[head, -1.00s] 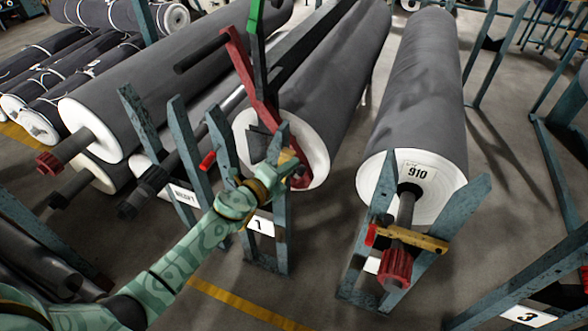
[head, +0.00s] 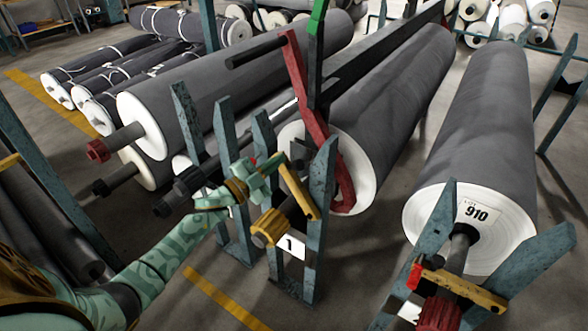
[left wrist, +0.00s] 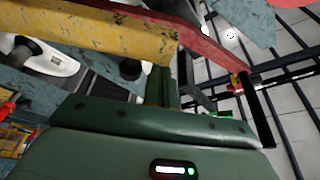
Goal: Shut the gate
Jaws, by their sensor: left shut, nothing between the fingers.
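The gate is a yellow bar (head: 298,188) on the blue stand marked 1 (head: 291,246). It slants down to the right between the stand's uprights, above a roll's shaft end with a yellow toothed collar (head: 270,228). My left gripper (head: 274,168), on the green patterned arm, is shut and empty beside the bar's upper end. In the left wrist view the yellow bar (left wrist: 100,32) crosses just beyond my fingers (left wrist: 163,86); I cannot tell whether they touch. My right gripper is not in view.
A red lever arm (head: 315,115) rises close behind the gate. At the right, another stand has a yellow bar (head: 465,288) across its shaft, before the roll labelled 910 (head: 476,214). More grey rolls (head: 185,90) lie to the left. Floor shows in front of stand 1.

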